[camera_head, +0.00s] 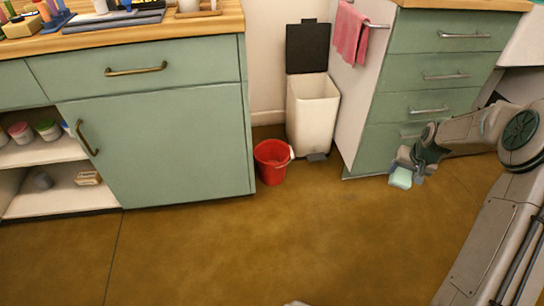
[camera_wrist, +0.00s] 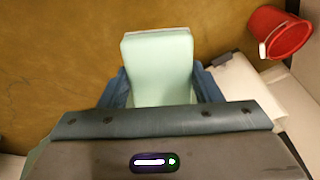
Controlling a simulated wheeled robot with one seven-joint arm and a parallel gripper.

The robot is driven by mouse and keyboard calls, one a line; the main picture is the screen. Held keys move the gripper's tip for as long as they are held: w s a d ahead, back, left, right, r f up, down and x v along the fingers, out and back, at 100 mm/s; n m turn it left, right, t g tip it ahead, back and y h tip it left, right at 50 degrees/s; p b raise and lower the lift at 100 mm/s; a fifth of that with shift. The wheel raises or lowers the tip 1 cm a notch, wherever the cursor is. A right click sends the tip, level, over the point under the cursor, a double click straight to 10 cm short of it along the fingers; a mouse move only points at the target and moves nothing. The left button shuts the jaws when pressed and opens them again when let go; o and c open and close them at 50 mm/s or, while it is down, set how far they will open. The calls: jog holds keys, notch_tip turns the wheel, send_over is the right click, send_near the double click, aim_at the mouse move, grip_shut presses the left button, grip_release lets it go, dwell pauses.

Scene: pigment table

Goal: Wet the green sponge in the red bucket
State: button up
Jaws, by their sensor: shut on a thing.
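The pale green sponge (camera_wrist: 157,68) is held between the two blue fingers of my gripper (camera_wrist: 160,85) in the wrist view. In the head view the sponge (camera_head: 401,178) hangs below my gripper (camera_head: 408,165), in front of the green drawers at the right. The red bucket (camera_head: 271,162) stands on the floor by the white bin, left of my gripper and well apart from it. The bucket (camera_wrist: 280,34) also shows at the upper right of the wrist view. Its inside is partly visible, but I cannot tell whether it holds water.
An open white pedal bin (camera_head: 313,112) stands right behind the bucket. A green cabinet (camera_head: 160,140) is left of it, and a drawer unit (camera_head: 435,75) with a pink towel (camera_head: 351,35) is at the right. The brown floor (camera_head: 250,245) in front is clear.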

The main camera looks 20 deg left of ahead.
notch_tip(320, 180, down, 19)
jog(key=b, duration=0.6)
dwell(1.2)
jog(key=shift+r, duration=0.1)
dwell(1.8)
jog(key=shift+r+p, duration=1.3)
jog(key=shift+r, duration=0.65)
jog(key=shift+r, duration=0.1)
